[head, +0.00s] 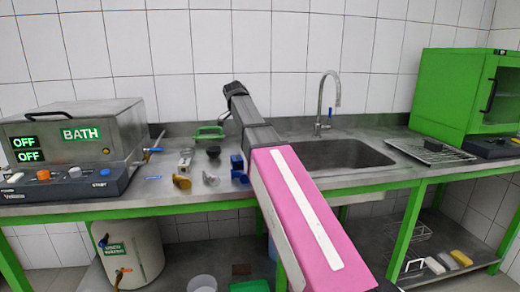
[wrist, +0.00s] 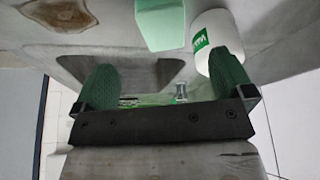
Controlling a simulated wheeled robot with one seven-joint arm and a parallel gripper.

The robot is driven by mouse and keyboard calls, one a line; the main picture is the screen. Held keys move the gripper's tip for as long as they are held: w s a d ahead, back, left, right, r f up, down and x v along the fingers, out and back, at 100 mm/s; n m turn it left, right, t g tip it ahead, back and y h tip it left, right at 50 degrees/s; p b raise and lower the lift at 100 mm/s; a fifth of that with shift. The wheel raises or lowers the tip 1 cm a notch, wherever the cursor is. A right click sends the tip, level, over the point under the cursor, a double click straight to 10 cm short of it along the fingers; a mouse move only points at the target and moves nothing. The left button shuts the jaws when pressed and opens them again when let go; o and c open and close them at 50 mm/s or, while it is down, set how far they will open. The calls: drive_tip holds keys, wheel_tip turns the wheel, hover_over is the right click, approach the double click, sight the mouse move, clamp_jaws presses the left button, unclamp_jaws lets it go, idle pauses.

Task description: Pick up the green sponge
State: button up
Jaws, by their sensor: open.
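In the wrist view, my gripper (wrist: 166,68) has its two green fingers spread wide, with nothing held between them. A pale green block (wrist: 160,24) shows beyond the fingertips at the top edge, partly cut off; it may be the green sponge, but I cannot tell for sure. It looks apart from both fingers. In the head view, my arm reaches over the counter left of the sink, and its fingers cannot be made out. No green sponge can be clearly identified in the head view.
A white container with a green label (wrist: 213,40) stands close beside the pale green block. The counter holds a bath unit (head: 75,140), a green item (head: 208,132), small parts and a sink (head: 343,154). A yellow sponge-like block (head: 461,258) lies on the lower right shelf.

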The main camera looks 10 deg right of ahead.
drive_tip(key=x, duration=1)
drive_tip(key=shift+w+d+f, duration=0.1)
drive_tip(key=shift+w+f, duration=0.05)
drive_tip(key=shift+c, duration=0.3)
drive_tip(key=c, duration=1)
